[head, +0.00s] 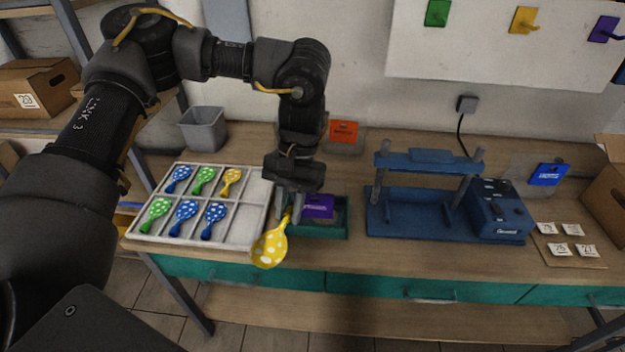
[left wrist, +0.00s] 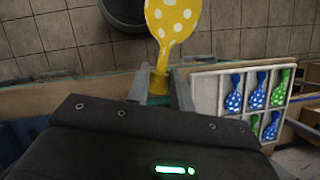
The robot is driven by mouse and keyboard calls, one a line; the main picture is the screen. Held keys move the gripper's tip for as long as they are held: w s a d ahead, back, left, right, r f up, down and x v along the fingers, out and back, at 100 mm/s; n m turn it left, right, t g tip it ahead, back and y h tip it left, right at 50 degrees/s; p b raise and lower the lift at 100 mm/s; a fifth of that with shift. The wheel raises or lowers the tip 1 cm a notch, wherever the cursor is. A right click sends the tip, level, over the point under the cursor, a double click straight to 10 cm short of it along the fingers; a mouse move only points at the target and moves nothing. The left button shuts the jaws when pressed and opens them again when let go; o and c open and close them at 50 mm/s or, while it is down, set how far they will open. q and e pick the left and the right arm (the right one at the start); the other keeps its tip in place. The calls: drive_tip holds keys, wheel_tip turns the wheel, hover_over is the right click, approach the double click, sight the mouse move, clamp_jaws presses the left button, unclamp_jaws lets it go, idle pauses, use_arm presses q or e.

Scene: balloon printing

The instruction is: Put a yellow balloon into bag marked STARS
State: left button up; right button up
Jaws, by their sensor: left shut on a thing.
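My left gripper (head: 289,212) is shut on a yellow balloon with white dots (head: 268,249). The balloon hangs mouth end up, in front of the table's front edge, and shows in the left wrist view (left wrist: 172,22) between the fingers (left wrist: 162,85). Another yellow balloon (head: 231,180) lies in the white divided tray (head: 258,192). Clear bags with coloured headers show: one purple (head: 317,207) in a green box (head: 334,231), one orange (head: 343,132) near the wall, one blue (head: 552,174) at the right. I cannot read which header says STARS. My right gripper is not in view.
Several blue and green balloons lie in the tray. A grey bin (head: 204,129) stands behind it. A blue press (head: 420,212) with a control box (head: 497,212) occupies the middle right. Small numbered cards (head: 564,250) and a cardboard box (head: 608,200) are at the right.

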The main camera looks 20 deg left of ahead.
use_arm(q)
drive_tip(key=w+a+f+n+t+h+p, duration=0.1)
drive_tip(key=w+a+n+t+h, duration=0.1)
drive_tip(key=w+n, duration=0.6)
drive_tip(key=w+a+n+t+h+p, duration=0.2)
drive_tip(key=w+a+n, duration=0.3)
drive_tip(key=w+n, duration=0.3)
drive_tip(key=shift+f+n+t+h, duration=0.35)
drive_tip(key=shift+n+t, duration=0.35)
drive_tip(key=shift+n, duration=1.2)
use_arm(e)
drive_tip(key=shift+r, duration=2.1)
use_arm(q)
drive_tip(key=shift+a+f, duration=0.1)
drive_tip(key=shift+f, duration=0.05)
wheel_tip(320, 180, down, 11)
drive_tip(key=b, duration=0.7)
drive_tip(key=shift+w, duration=0.1)
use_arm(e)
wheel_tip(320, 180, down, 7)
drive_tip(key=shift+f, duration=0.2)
